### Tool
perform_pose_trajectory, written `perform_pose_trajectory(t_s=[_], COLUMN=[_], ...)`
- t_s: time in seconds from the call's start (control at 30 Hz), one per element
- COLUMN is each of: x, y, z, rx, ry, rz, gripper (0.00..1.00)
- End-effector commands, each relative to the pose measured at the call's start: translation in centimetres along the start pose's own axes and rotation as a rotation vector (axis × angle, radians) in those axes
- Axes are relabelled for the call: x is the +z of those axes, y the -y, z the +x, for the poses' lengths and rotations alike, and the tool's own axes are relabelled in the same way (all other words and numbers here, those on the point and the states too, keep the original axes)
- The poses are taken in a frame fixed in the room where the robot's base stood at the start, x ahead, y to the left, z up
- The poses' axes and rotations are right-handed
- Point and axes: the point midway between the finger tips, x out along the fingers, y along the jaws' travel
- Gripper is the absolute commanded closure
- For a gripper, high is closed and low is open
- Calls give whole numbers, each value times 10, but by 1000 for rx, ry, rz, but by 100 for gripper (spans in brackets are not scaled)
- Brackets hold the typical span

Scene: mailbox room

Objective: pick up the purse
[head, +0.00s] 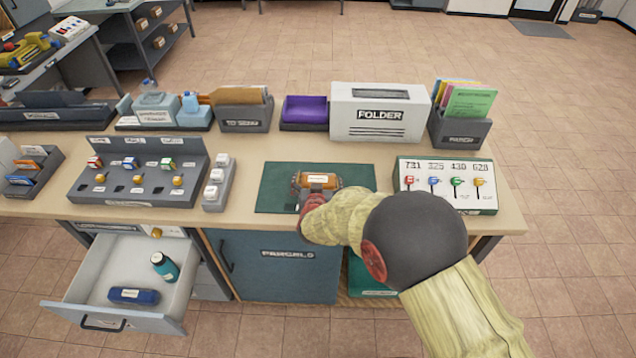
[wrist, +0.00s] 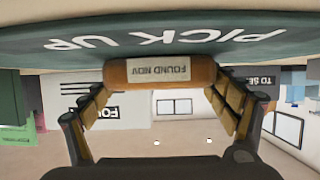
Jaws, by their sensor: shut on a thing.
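The purse (head: 318,181) is an orange-brown, rounded case with a pale label. In the head view it is at the dark green mat (head: 270,190) on the counter. In the wrist view, which is upside down, the purse (wrist: 152,72) shows its label "FOUND NOV" beside the mat's "PICK UP" lettering. My gripper (wrist: 160,88) has a finger at each end of the purse and is shut on it. In the head view my gripper (head: 313,192) reaches in from the front right. I cannot tell whether the purse touches the mat.
A white folder box (head: 380,112), a purple item (head: 304,109) in a tray and a file holder (head: 242,110) stand behind the mat. A key panel (head: 447,186) is to the right. An open drawer (head: 128,270) at lower left holds a bottle (head: 165,266) and a blue case (head: 134,296).

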Motion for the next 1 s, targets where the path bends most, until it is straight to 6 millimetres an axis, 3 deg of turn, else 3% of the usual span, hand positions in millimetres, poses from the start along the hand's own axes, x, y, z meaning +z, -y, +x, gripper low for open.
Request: perform_pose_trajectory(t_s=[0.4, 0.73, 1.0], x=[0, -5, -36], y=[0, 0, 2], z=[0, -2, -20], rx=[0, 0, -1], ry=[0, 0, -1], rz=[0, 0, 1], gripper=[41, 41, 41])
